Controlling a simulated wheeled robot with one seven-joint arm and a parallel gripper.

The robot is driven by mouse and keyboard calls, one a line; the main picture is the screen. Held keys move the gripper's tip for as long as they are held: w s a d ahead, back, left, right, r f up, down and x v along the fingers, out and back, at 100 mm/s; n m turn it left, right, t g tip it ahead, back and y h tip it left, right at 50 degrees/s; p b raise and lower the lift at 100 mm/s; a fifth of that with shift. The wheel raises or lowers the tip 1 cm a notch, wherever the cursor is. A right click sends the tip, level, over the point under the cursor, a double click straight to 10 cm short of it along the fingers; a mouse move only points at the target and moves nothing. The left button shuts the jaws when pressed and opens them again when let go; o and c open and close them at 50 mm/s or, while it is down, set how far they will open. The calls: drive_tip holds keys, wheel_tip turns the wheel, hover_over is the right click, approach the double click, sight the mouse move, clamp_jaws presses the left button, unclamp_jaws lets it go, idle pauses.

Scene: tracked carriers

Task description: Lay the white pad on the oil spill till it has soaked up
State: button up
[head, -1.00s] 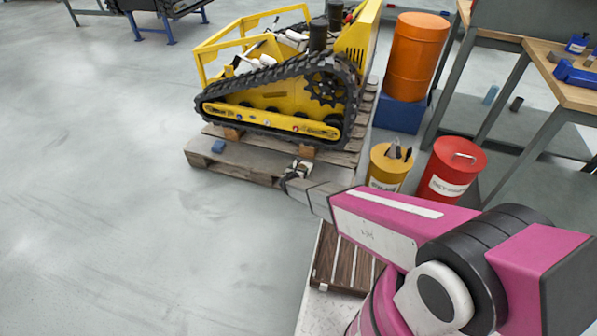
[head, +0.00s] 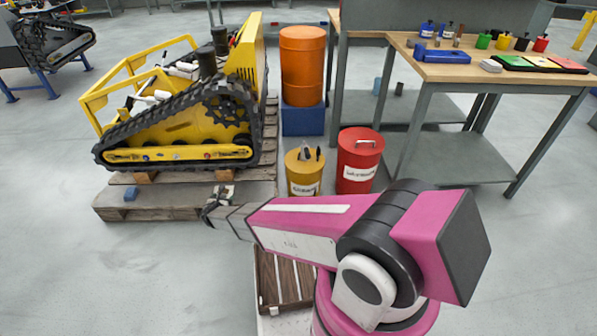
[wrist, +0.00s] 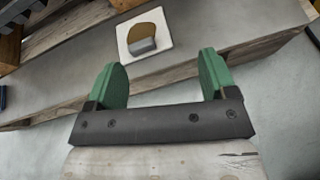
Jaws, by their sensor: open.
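The white pad (wrist: 165,41) lies flat on the wooden pallet (wrist: 60,83) in the wrist view. A brown oily stain (wrist: 143,31) shows on it, and a grey block-like grip (wrist: 142,46) stands on its near side. No oil shows around the pad. My gripper (wrist: 163,72) is open and empty, with its green fingers apart and short of the pad. In the head view my gripper (head: 213,209) is small and dark at the pallet's (head: 165,206) front right, where pad and fingers are hard to tell apart.
A yellow tracked carrier (head: 185,130) stands on the pallet. To its right are an orange drum (head: 303,65) on a blue base, a yellow bin (head: 304,172) and a red bin (head: 360,160). A workbench (head: 470,72) with small bottles stands at right.

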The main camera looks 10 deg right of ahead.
drive_tip(key=s+d+r+m+g+h, duration=0.1)
drive_tip(key=d+r+m+g, duration=0.2)
drive_tip(key=d+r+m, duration=0.45)
drive_tip(key=s+d+r+m+g+h, duration=0.2)
drive_tip(key=d+r+m, duration=0.2)
drive_tip(key=d, duration=0.7)
drive_tip(key=s+d+r+m+g+h, duration=0.1)
drive_tip(key=d+r+m+g, duration=0.2)
drive_tip(key=d+r+m, duration=0.5)
drive_tip(key=s+d+r+m+g+y, duration=0.5)
drive_tip(key=s+d+r+m+y, duration=0.1)
drive_tip(key=s+d+r+m, duration=0.6)
drive_tip(key=shift+s+d+m+y, duration=0.4)
drive_tip(key=shift+s+d, duration=0.4)
drive_tip(key=shift+s, duration=0.45)
